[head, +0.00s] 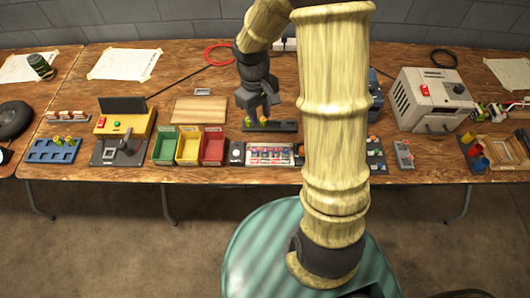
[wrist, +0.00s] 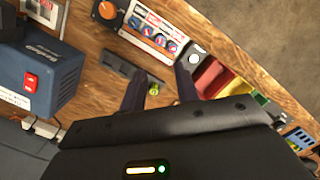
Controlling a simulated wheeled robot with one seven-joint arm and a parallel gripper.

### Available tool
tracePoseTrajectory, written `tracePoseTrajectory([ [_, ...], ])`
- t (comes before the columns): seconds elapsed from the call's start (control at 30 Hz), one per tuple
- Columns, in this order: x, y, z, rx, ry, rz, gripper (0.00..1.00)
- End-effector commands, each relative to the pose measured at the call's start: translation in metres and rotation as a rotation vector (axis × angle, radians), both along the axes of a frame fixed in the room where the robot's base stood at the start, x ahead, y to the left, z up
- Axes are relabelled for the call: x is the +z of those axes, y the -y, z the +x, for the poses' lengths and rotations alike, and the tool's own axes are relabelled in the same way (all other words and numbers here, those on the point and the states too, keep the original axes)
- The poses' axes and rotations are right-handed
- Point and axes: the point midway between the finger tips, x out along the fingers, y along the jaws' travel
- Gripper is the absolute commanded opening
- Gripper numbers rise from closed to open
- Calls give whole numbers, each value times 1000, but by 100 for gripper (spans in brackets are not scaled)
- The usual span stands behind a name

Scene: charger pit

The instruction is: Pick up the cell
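A dark rack (head: 285,127) lies on the wooden table, with small yellow-green and orange-topped cells (head: 248,122) at its left part. My gripper (head: 258,112) is above these cells, fingers pointing down and spread apart. In the wrist view my gripper (wrist: 161,88) is open, with a yellow-green cell (wrist: 153,89) showing between its two dark fingers, nearer the left one. Whether either finger touches it I cannot tell. The rack (wrist: 125,70) runs to the upper left there.
Green, yellow and red bins (head: 188,148) stand left of the rack. A wooden board (head: 199,111) lies left of my gripper. A beige machine (head: 430,100) and a blue box (wrist: 40,80) stand to the right.

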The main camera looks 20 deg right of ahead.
Motion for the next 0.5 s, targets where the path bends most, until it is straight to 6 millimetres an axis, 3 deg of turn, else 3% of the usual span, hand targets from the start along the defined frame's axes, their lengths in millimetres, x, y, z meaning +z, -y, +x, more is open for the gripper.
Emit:
tracePoseTrajectory([
  [0.5, -91, 4, -11, 1, -7, 0, 31],
])
